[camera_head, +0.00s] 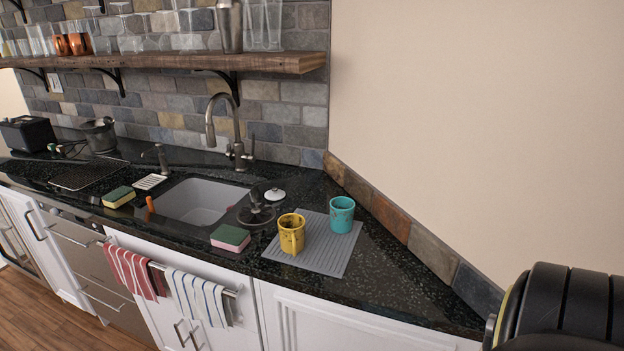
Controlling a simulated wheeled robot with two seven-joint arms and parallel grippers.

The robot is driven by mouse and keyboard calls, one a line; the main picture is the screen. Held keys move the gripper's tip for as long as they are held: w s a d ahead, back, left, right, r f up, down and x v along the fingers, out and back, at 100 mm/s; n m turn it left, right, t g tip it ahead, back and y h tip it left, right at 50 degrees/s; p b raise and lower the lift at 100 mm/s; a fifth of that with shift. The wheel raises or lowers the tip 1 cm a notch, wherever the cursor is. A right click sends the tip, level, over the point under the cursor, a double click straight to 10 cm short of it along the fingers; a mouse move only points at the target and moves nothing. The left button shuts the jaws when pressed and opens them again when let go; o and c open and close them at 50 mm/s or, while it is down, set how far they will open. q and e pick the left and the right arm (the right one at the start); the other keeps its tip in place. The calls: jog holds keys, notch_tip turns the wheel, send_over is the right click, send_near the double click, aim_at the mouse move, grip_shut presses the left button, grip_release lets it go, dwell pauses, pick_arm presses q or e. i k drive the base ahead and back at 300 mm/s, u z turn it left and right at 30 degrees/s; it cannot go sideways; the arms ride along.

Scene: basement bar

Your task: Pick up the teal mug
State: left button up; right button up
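The teal mug (342,215) stands upright on the right back part of a grey ribbed drying mat (330,262), close to the tiled wall edge. A yellow mug (291,234) with dark marks stands on the same mat, to the left and a little nearer, apart from the teal one. Neither gripper shows in the head view. A dark rounded part of my own arm fills the lower right corner.
A wooden shelf (170,62) hangs above. The black counter (410,297) is clear right of the mat.

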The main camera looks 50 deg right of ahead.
aim_at(341, 212)
jog(key=z, duration=1.95)
jog(key=k, duration=0.35)
jog(key=u, duration=1)
jog(key=i, duration=0.8)
jog(key=z, duration=0.2)
